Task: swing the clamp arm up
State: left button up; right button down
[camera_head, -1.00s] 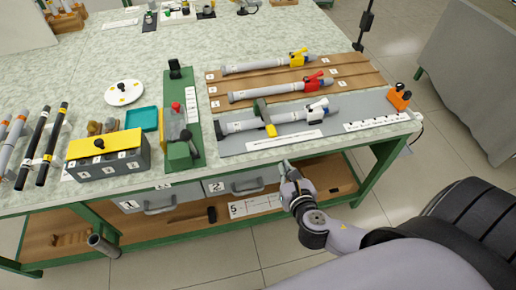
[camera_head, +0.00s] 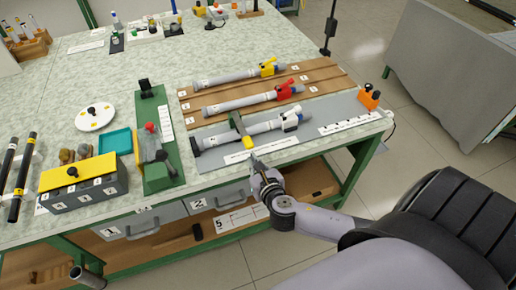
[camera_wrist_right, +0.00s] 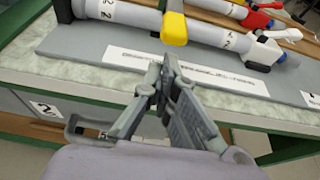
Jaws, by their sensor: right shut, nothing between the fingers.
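The clamp arm (camera_head: 237,124) is a dark olive bar with a yellow tip. It lies across a grey rod (camera_head: 265,128) with a white valve-like end, on a grey plate (camera_head: 218,160) near the table's front edge. In the right wrist view the yellow tip (camera_wrist_right: 174,30) is just beyond my fingertips, over the rod. My right gripper (camera_head: 256,161) is shut and empty at the front edge, just in front of and below the yellow tip, with a visible gap. It also shows in the right wrist view (camera_wrist_right: 168,64). My left gripper is not in view.
Behind the plate, brown boards (camera_head: 325,78) carry rods with red and yellow ends. A green fixture (camera_head: 158,177) stands left of the plate. An orange block (camera_head: 370,100) sits at the plate's right end. Drawers with handles (camera_head: 218,200) lie below the tabletop.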

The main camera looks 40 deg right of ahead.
jog(key=shift+x, duration=1.4)
